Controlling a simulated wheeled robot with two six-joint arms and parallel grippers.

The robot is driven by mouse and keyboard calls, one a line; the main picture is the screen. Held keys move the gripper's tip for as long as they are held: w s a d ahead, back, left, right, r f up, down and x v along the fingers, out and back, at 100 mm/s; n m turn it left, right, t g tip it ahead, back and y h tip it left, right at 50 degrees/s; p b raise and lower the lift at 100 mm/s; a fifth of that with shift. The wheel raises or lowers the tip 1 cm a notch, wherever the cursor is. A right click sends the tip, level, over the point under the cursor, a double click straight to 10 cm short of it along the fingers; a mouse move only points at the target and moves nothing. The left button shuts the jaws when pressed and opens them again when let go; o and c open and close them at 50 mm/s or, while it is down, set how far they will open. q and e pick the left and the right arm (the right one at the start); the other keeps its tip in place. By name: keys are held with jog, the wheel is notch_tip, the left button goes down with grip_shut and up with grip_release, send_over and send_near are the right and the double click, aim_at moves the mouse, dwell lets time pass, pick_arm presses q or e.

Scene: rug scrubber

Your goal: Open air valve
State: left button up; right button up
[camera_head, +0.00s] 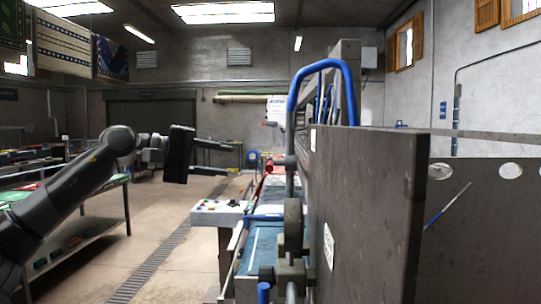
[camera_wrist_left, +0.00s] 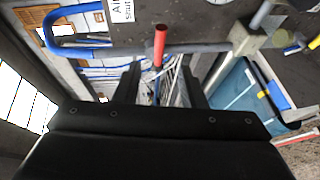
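The air valve shows as a red handle (camera_wrist_left: 160,46) on a grey pipe (camera_wrist_left: 200,47) in the left wrist view. The handle stands roughly upright in that picture, lined up between my two fingers. In the head view a small red part (camera_head: 268,166) beside the machine looks like the same handle. My left gripper (camera_head: 232,159) is open and empty, its fingers pointing right toward the machine, with a gap before the red part. Its two dark fingers also show in the left wrist view (camera_wrist_left: 160,75). My right gripper is not in view.
A blue bent tube (camera_head: 322,66) rises beside a large dark panel (camera_head: 365,200). A control box with coloured buttons (camera_head: 219,212) stands below and near my left gripper. A workbench (camera_head: 85,240) is at the left. The floor (camera_head: 185,262) between is open.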

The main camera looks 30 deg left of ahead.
aim_at(270, 163)
pick_arm(q)
jog(key=shift+p+x, duration=3.7)
jog(key=shift+x, duration=2.4)
jog(key=shift+f, duration=0.1)
grip_shut()
